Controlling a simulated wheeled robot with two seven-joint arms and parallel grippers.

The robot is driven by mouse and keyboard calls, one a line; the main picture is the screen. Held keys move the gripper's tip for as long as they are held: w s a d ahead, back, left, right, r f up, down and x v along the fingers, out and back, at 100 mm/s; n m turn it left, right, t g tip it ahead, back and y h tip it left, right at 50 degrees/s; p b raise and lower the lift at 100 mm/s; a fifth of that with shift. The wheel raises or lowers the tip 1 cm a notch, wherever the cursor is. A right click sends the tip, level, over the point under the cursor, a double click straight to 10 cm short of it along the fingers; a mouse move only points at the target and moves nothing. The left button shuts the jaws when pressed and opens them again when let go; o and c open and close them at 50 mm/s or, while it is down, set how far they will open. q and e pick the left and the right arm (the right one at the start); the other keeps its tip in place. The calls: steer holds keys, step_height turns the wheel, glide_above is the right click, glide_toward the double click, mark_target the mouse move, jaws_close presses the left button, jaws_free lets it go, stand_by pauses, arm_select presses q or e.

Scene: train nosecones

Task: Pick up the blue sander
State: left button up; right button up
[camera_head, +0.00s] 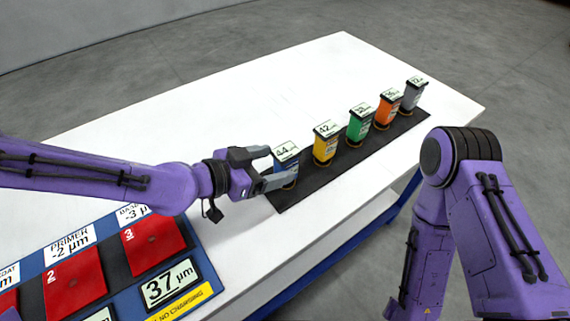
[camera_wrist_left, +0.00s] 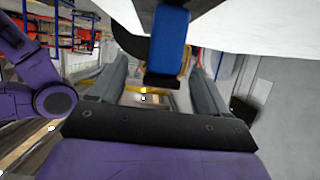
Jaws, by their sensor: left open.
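The blue sander (camera_head: 287,157) stands at the left end of a row of sanders on a black strip, with "44" on its white top. My left gripper (camera_head: 282,167) is open, with its fingers reaching to either side of the blue sander. In the left wrist view the blue sander (camera_wrist_left: 169,45) hangs into the picture between the two grey fingers of the open gripper (camera_wrist_left: 155,75), with visible gaps to both. My right arm shows at the right, but its gripper is not in view.
Yellow (camera_head: 326,145), green (camera_head: 359,124), orange (camera_head: 387,108) and grey (camera_head: 412,95) sanders stand along the black strip (camera_head: 318,186) to the right. A blue panel with red pads (camera_head: 152,243) and a "37 µm" display (camera_head: 169,283) lies at front left. The white table (camera_head: 220,100) behind is clear.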

mark_target(293, 147)
arm_select(q)
steer(key=x, duration=0.3)
steer(key=p+x, duration=0.1)
steer(key=x, duration=0.2)
steer(key=shift+w, duration=0.4)
steer(key=shift+d, duration=0.15)
steer(key=shift+s, duration=0.15)
steer(key=c, duration=1.3)
step_height(293, 147, up, 4)
steer(key=p, duration=0.4)
steer(key=shift+r, duration=0.2)
steer(key=s+d+r+p, duration=0.1)
steer(key=s+r+p, duration=0.2)
steer(key=s+p, duration=0.1)
steer(key=s+d+r+p, duration=0.1)
steer(key=s+r+p, duration=0.1)
steer(key=s+p, duration=0.3)
steer(key=s+d+r+p, duration=0.2)
steer(key=s+r+p, duration=0.1)
steer(key=s+p, duration=0.1)
steer(key=shift+s+r, duration=0.2)
steer(key=shift+r, duration=0.1)
